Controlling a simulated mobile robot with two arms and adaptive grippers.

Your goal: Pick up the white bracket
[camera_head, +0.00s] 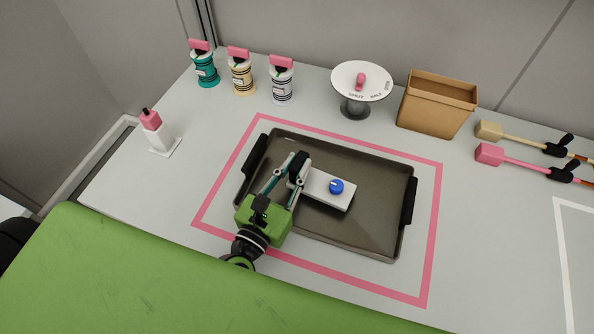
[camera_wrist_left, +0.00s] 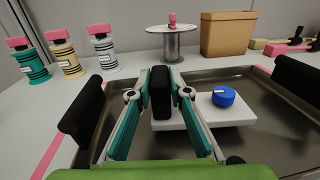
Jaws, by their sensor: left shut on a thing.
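A white bracket (camera_head: 318,193), a flat oblong piece with a blue knob (camera_head: 336,186) on top, is at the grey-brown tray (camera_head: 370,225). It also shows in the left wrist view (camera_wrist_left: 238,112). My left gripper (camera_head: 298,172) reaches over the tray's front rim. Its teal and grey fingers are shut at the bracket's left end, which black parts between the fingertips (camera_wrist_left: 168,92) partly hide. I cannot tell whether the bracket touches the tray floor. My right gripper is not in view.
A pink outline (camera_head: 433,235) surrounds the tray. Several striped bottles (camera_head: 242,75), a round dial stand (camera_head: 362,82) and a tan bin (camera_head: 435,104) stand behind. A pink-topped white dispenser (camera_head: 155,130) is left; long-handled tools (camera_head: 525,162) lie right. Bare table lies right of the tray.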

